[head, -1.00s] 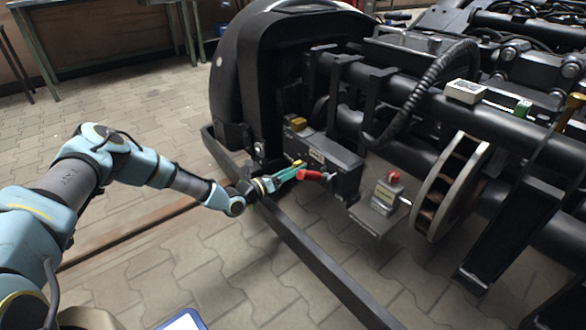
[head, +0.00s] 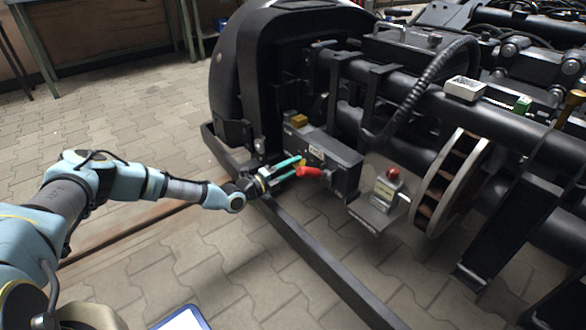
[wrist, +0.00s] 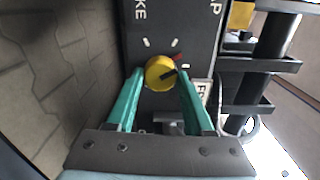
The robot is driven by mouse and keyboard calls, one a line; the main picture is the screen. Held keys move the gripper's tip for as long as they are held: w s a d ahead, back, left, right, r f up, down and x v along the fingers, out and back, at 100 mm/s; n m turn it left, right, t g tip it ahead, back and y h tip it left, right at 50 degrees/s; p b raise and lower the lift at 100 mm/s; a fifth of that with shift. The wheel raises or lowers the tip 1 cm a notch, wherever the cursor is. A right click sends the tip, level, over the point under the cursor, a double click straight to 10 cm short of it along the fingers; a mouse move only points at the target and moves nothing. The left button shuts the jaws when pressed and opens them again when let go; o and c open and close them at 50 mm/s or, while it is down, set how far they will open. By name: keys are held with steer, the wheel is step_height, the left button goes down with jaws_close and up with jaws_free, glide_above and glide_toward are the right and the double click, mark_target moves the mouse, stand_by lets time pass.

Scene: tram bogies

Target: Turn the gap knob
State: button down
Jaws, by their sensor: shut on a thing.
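The pointer is toward the right. My gripper (wrist: 160,80) has its two teal fingers on either side of the knob and is shut on it. In the head view my gripper (head: 287,168) reaches the side of a dark box (head: 338,158) on the bogie.
White tick marks and a small red mark surround the knob; partly cut-off lettering shows on the panel. A red handle (head: 309,172) is close beside my fingertips. A red-topped unit (head: 386,192) hangs to the right. A dark rail (head: 320,262) runs below my gripper.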

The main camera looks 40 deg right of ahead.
steer(key=n+b, duration=0.1)
steer(key=n, duration=0.3)
steer(key=shift+f+n, duration=0.1)
steer(key=shift+n, duration=0.2)
steer(key=n+b, duration=0.1)
steer(key=n, duration=0.3)
steer(key=shift+n+b, duration=0.3)
steer(key=n+b, duration=0.2)
steer(key=n, duration=0.2)
steer(key=shift+w+n+b, duration=0.1)
steer(key=shift+n+b, duration=0.85)
steer(key=shift+n, duration=1.45)
steer(key=shift+c, duration=1.5)
jaws_free()
steer(key=shift+r, duration=0.2)
steer(key=shift+a, duration=0.1)
steer(key=a+p, duration=0.1)
steer(key=a, duration=0.2)
steer(key=a+p, duration=0.1)
steer(key=a, duration=0.6)
steer(key=shift+w+a+p, duration=0.3)
steer(key=shift+p, duration=0.1)
